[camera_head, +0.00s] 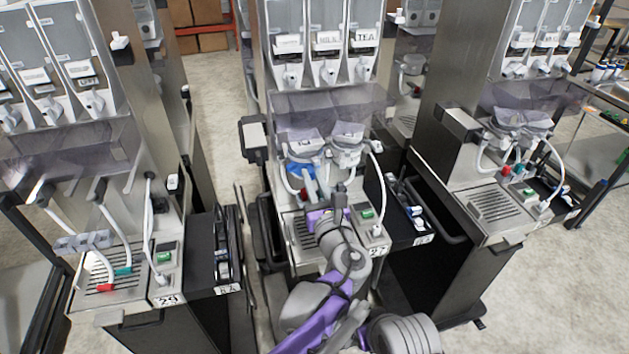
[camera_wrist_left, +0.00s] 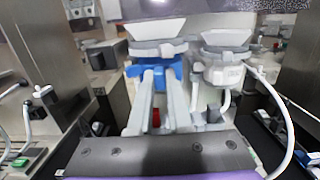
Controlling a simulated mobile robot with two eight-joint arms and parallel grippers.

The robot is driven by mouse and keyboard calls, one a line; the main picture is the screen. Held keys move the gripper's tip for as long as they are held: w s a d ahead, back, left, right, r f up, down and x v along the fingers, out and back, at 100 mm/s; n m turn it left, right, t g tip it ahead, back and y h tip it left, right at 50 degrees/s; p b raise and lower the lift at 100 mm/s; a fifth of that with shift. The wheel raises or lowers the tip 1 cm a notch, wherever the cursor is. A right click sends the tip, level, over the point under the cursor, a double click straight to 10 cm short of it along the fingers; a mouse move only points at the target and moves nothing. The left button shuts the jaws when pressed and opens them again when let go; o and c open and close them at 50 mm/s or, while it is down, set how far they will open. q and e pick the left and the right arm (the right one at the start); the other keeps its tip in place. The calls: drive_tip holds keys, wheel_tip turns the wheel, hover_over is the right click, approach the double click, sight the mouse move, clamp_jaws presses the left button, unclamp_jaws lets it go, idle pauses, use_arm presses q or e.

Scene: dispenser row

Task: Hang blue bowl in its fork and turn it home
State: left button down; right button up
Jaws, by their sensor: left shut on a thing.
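The blue bowl (camera_head: 295,168) is at the middle machine, under the left of its two clear hoppers. In the left wrist view the blue bowl (camera_wrist_left: 133,71) sits right below a grey ring-like holder (camera_wrist_left: 150,50); I cannot tell whether it is fully seated in its fork. My left gripper (camera_head: 309,184) reaches up from the front and is shut on the bowl. In the left wrist view the fingers of the left gripper (camera_wrist_left: 164,82) hide the bowl's middle and lower part. My right gripper is not in view.
A white bowl (camera_head: 344,158) hangs close on the right, with a white hose (camera_head: 378,165) beyond it. The drip tray (camera_head: 298,232) lies below my gripper. A black side bin (camera_head: 405,215) is at the right. Similar machines stand left and right.

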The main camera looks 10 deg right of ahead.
sight(309, 169)
use_arm(q)
drive_tip(key=shift+w, duration=0.35)
drive_tip(key=shift+w, duration=1.5)
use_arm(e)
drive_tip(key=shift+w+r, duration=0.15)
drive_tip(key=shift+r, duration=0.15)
use_arm(q)
drive_tip(key=shift+w, duration=0.1)
drive_tip(key=shift+f, duration=0.1)
drive_tip(key=shift+a, duration=0.1)
drive_tip(key=shift+a+m+h+p, duration=0.4)
drive_tip(key=shift+m+h+p, duration=0.25)
drive_tip(key=shift+h, duration=0.45)
drive_tip(key=shift+a+m+h, duration=0.1)
drive_tip(key=shift+m+h, duration=0.15)
drive_tip(key=shift+h, duration=0.15)
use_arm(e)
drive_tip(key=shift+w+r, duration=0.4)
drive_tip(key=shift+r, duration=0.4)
